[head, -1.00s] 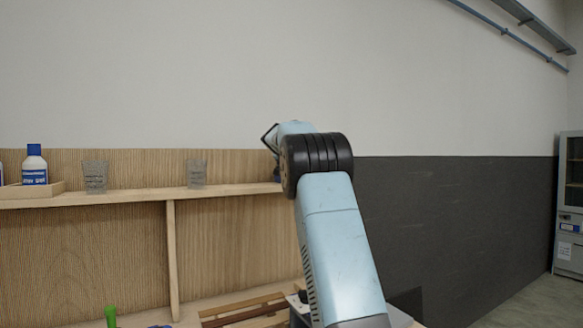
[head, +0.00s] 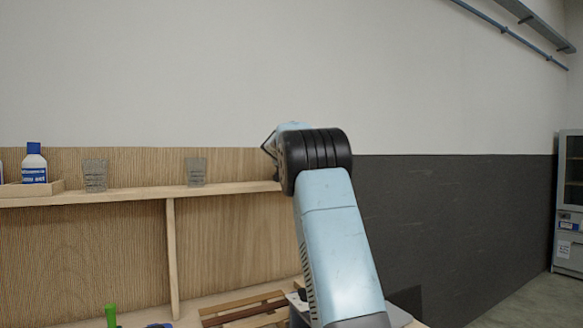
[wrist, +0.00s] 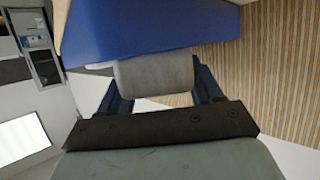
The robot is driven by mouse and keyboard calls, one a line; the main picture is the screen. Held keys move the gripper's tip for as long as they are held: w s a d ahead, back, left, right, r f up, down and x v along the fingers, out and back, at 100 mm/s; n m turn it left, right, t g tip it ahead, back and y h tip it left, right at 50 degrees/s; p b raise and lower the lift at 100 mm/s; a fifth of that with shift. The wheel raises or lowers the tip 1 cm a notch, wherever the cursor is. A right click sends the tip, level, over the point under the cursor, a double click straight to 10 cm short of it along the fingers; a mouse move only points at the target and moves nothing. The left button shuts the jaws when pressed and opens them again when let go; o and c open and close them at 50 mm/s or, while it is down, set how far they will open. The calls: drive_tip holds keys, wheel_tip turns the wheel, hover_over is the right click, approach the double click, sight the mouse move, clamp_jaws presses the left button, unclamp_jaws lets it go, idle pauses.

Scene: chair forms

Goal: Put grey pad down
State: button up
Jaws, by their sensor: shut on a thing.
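The grey pad (wrist: 156,75) shows in the wrist view between the two dark blue fingers of my gripper (wrist: 160,88). My gripper is shut on it. A large blue surface (wrist: 150,28) lies just beyond the pad and covers its far edge; I cannot tell whether they touch. In the head view my gripper and the pad are hidden; only my arm shows, with its bend near the right end of the wooden shelf.
The wooden shelf (head: 120,195) holds a white bottle with a blue cap (head: 34,164) in a tray and two clear glasses (head: 95,175). Below are a slatted wooden piece (head: 243,308) and a green object (head: 110,316). A grey cabinet (head: 570,200) stands far right.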

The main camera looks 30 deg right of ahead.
drive_tip(key=o, duration=1.1)
drive_tip(key=shift+r, duration=0.1)
drive_tip(key=shift+r, duration=0.5)
drive_tip(key=v, duration=1.2)
drive_tip(key=s+a+f+n+g+y, duration=0.1)
drive_tip(key=s+a+f+y, duration=0.15)
drive_tip(key=s, duration=0.85)
drive_tip(key=s+a+f+n+g+y, duration=0.1)
drive_tip(key=s+a+f, duration=0.5)
drive_tip(key=s, duration=0.7)
drive_tip(key=s+a+f+n+g+y, duration=0.1)
drive_tip(key=s+a+f+n+y, duration=0.2)
drive_tip(key=s+a+f, duration=0.3)
drive_tip(key=s+a+f+n+g+y, duration=0.1)
drive_tip(key=s+a+f, duration=0.5)
drive_tip(key=s+f, duration=0.6)
drive_tip(key=s+n+y, duration=0.1)
drive_tip(key=s+n, duration=0.1)
drive_tip(key=s, duration=0.7)
drive_tip(key=shift+s+a+n+y, duration=0.15)
drive_tip(key=shift+a+n+y, duration=0.15)
drive_tip(key=shift+y, duration=0.05)
